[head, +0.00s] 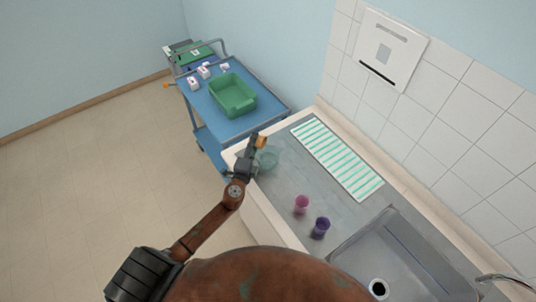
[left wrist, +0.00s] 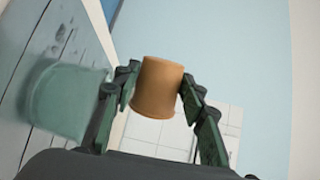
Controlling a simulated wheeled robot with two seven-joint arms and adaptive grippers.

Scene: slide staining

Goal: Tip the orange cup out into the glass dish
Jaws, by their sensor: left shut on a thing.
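The orange cup (left wrist: 157,88) is held between the two fingers of my left gripper (left wrist: 160,90) in the left wrist view. In the head view the orange cup (head: 261,142) shows small at the tip of my left gripper (head: 254,144), above the counter's far left end. The glass dish (head: 268,158) is a clear greenish dish on the counter, just below and beside the cup and partly hidden by the gripper. It also shows in the left wrist view (left wrist: 68,98), left of the gripper. The cup's contents are not visible. My right gripper is not in view.
A pink cup (head: 302,204) and a purple cup (head: 321,227) stand on the counter near the sink (head: 400,255). A green-striped white mat (head: 337,158) lies along the wall side. A blue cart (head: 261,112) with a green tray (head: 233,104) stands beyond the counter.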

